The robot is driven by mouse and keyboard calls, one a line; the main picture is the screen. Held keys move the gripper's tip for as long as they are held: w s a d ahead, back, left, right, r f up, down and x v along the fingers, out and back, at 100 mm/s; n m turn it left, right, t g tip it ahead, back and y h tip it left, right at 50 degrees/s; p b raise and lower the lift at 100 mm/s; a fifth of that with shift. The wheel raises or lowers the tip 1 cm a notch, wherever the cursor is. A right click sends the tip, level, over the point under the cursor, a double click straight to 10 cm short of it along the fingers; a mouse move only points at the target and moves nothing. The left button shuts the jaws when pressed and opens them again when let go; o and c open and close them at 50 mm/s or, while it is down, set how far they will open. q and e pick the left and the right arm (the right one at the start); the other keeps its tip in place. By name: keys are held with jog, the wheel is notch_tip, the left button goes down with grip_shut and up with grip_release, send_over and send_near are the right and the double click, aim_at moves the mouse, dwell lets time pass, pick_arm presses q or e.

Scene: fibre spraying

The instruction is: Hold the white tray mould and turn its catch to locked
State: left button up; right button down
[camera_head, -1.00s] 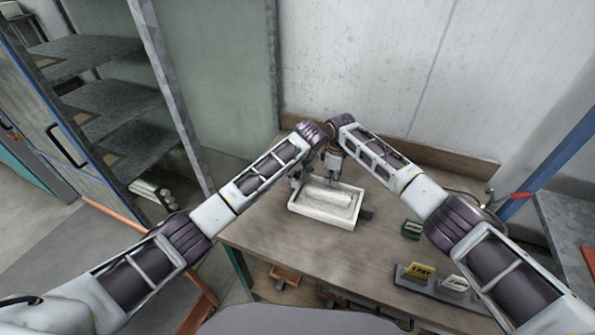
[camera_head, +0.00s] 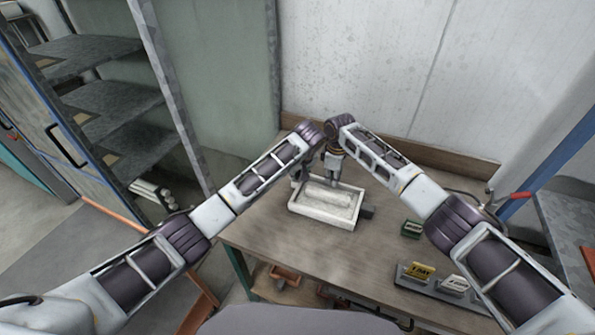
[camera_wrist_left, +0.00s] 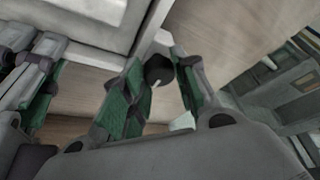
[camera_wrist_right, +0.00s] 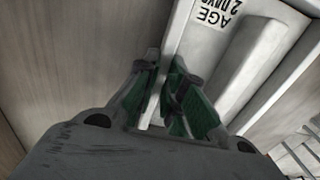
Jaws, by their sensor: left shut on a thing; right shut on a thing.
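The white tray mould (camera_head: 311,211) lies on the workbench, with a raised bar inside it. In the right wrist view the tray (camera_wrist_right: 222,62) carries a label reading "AGE 2 DAYS". My right gripper (camera_head: 335,178) is at the tray's far side, and its green-padded fingers (camera_wrist_right: 158,108) are shut on the tray's edge. My left gripper (camera_head: 297,182) is at the tray's far left corner. Its fingers (camera_wrist_left: 160,85) are shut around the black round catch knob (camera_wrist_left: 159,68), which bears a small white mark. I cannot read the catch's position.
A dark block (camera_head: 367,212) sits against the tray's right side. A small green box (camera_head: 411,229) and a rack with yellow and white cards (camera_head: 430,279) stand further right on the workbench (camera_head: 300,255). Shelving (camera_head: 115,100) is at the left. The bench front is clear.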

pick_arm(q)
jog(key=shift+a+m+h, duration=0.1)
jog(key=shift+m+h, duration=0.7)
jog(key=shift+m, duration=1.5)
jog(key=m+h, duration=0.1)
jog(key=m, duration=0.3)
jog(key=shift+a+m+h, duration=0.15)
jog(key=shift+m+h, duration=0.15)
jog(key=shift+h, duration=0.1)
jog(key=m+h, duration=0.1)
jog(key=m, duration=0.3)
jog(key=shift+a+g, duration=0.1)
jog(key=shift+g, duration=0.2)
jog(key=shift+w+m+g+h, duration=0.1)
jog(key=shift+m+g+h, duration=0.25)
jog(key=shift+m, duration=0.75)
jog(key=shift+w+m+g+h, duration=0.1)
jog(key=shift+m+g+h, duration=0.2)
jog(key=shift+m, duration=0.8)
jog(key=o, duration=1)
jog(key=shift+r, duration=0.1)
